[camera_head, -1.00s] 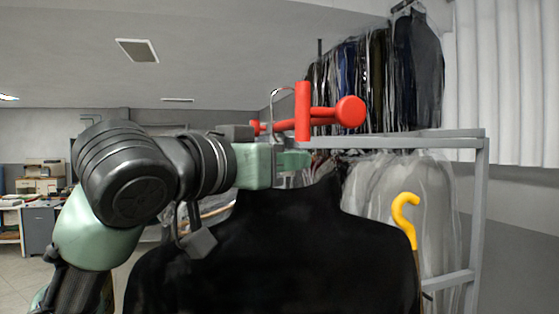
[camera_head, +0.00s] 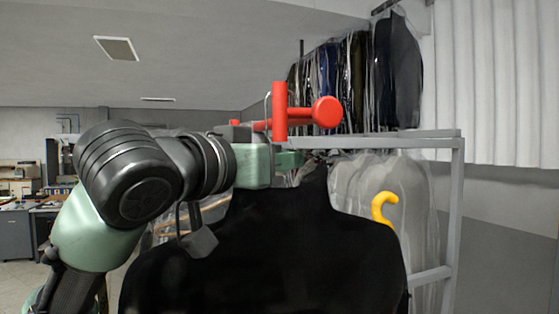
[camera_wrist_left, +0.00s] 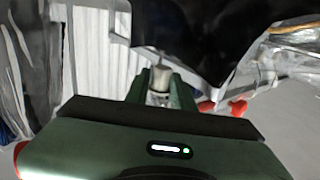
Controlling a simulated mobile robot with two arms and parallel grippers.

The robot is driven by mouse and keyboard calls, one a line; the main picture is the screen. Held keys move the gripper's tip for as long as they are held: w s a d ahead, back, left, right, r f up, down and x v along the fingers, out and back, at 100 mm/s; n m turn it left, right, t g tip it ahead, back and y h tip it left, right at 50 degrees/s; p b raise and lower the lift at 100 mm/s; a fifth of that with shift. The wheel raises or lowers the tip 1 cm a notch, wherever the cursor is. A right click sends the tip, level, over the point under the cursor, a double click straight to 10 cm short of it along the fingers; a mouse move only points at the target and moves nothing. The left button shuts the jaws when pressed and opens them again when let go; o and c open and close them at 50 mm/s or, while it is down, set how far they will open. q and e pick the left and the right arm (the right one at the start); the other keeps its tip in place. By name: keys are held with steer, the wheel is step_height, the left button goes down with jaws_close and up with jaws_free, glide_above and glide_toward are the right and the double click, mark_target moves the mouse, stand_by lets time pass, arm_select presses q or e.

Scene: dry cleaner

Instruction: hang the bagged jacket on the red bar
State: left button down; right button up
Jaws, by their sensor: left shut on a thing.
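The black bagged jacket (camera_head: 270,245) hangs upright in front of me in the camera_head view. It also fills the upper middle of the left wrist view (camera_wrist_left: 200,25). My left gripper (camera_head: 291,160) is shut on the pale hanger neck (camera_wrist_left: 160,76) above its collar. The red bar (camera_head: 298,115) is just above my gripper, with an upright red post and a round end. In the left wrist view, red parts (camera_wrist_left: 207,107) show right of the fingers. The thin metal hook (camera_head: 267,104) rises left of the post and is partly hidden by it; I cannot tell whether it touches the bar.
A grey metal rack (camera_head: 455,220) stands behind and right of the jacket, with bagged clothes (camera_head: 345,80) above and pale bagged garments (camera_head: 405,190) below. A yellow hook (camera_head: 383,208) shows at the jacket's right. Counters (camera_head: 18,228) stand far left.

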mark_target(280, 189)
arm_select(q)
steer(key=shift+a+f+b, duration=0.1)
steer(key=shift+f+b, duration=1.15)
steer(key=shift+f, duration=0.2)
steer(key=shift+f, duration=0.2)
stand_by(0.4)
